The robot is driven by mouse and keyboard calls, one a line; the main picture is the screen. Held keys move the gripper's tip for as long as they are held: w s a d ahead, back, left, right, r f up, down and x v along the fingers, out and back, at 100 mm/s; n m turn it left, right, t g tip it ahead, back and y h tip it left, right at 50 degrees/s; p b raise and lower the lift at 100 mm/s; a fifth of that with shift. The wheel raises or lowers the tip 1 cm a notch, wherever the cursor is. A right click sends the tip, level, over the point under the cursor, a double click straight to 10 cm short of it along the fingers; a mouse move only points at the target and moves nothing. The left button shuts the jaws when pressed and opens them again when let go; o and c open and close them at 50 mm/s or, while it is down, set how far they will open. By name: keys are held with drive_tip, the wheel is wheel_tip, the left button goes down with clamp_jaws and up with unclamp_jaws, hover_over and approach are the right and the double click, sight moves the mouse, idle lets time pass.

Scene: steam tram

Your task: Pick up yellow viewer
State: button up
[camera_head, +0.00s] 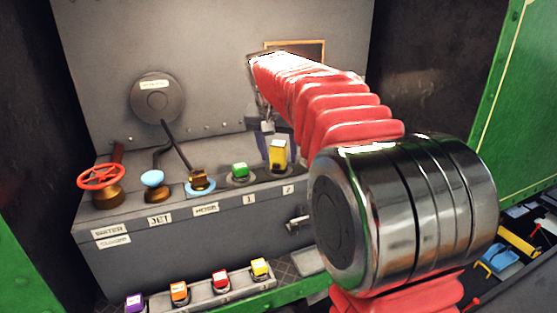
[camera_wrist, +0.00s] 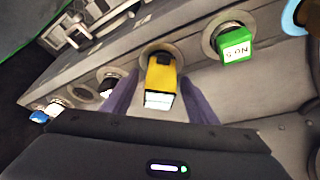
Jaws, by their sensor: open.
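The yellow viewer (camera_head: 278,155) stands upright at the right end of the row on the grey console top, in a round socket at the label 2. In the wrist view the yellow viewer (camera_wrist: 161,76), with a white end face and dark top, lies between my two purple fingers. My gripper (camera_wrist: 157,84) is open, one finger on each side of it. I cannot tell whether either finger touches it. In the head view my gripper (camera_head: 268,143) is partly hidden beside the viewer, under my red arm.
Purple, orange, red and yellow (camera_head: 260,268) blocks line a lower front ledge. The console's back wall (camera_head: 215,60) rises close behind.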

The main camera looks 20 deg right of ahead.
drive_tip(key=shift+c, duration=0.5)
drive_tip(key=c, duration=1.2)
drive_tip(key=shift+r, duration=0.15)
drive_tip(key=shift+c, duration=0.2)
wheel_tip(320, 180, up, 10)
drive_tip(key=shift+f, duration=0.1)
drive_tip(key=o, duration=1.3)
drive_tip(key=shift+o, duration=0.4)
drive_tip(key=shift+f, duration=0.1)
drive_tip(key=o, duration=0.6)
